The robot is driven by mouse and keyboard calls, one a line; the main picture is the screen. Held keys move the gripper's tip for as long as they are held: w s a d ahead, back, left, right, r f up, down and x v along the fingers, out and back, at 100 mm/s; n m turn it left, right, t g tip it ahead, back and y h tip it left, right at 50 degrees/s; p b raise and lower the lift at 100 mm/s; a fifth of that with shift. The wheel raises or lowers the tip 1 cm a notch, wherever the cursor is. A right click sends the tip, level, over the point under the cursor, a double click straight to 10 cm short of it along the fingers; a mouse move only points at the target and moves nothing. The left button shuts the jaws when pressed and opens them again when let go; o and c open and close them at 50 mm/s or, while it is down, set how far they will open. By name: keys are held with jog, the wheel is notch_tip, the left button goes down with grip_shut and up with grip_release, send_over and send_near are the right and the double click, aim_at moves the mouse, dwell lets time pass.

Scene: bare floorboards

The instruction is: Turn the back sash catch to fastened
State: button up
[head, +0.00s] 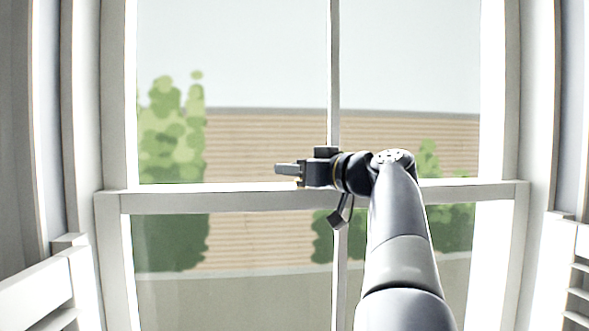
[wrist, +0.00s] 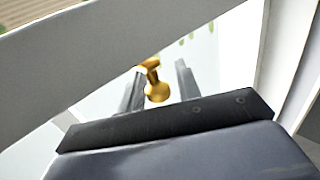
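A brass sash catch (wrist: 157,90) with a rounded knob shows in the wrist view, just beyond my gripper's palm. Its knob end points toward the wrist camera, and its upper end is close to the pale sash rail (wrist: 110,55). My gripper (wrist: 161,70) is open, with one dark finger on each side of the catch and a gap visible on both sides. In the head view my gripper (head: 287,169) points left, just above the meeting rail (head: 240,199). The catch is mostly hidden there. I cannot tell whether it is fastened.
The window's upper and lower panes each have a vertical bar (head: 335,70). White jambs stand at the left (head: 115,90) and right (head: 495,90). White slatted pieces are at the lower left (head: 35,290) and lower right (head: 578,275).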

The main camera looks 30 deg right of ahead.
grip_shut()
jog(key=shift+d+y, duration=0.1)
jog(key=shift+y, duration=0.2)
jog(key=shift+s+d+n+y, duration=0.1)
jog(key=shift+n+y, duration=0.2)
jog(key=shift+n, duration=0.1)
jog(key=shift+s+n+g+y, duration=0.1)
jog(key=shift+n+g+y, duration=0.2)
jog(key=shift+y, duration=0.2)
jog(key=shift+o, duration=1.1)
grip_release()
jog(key=shift+s, duration=0.1)
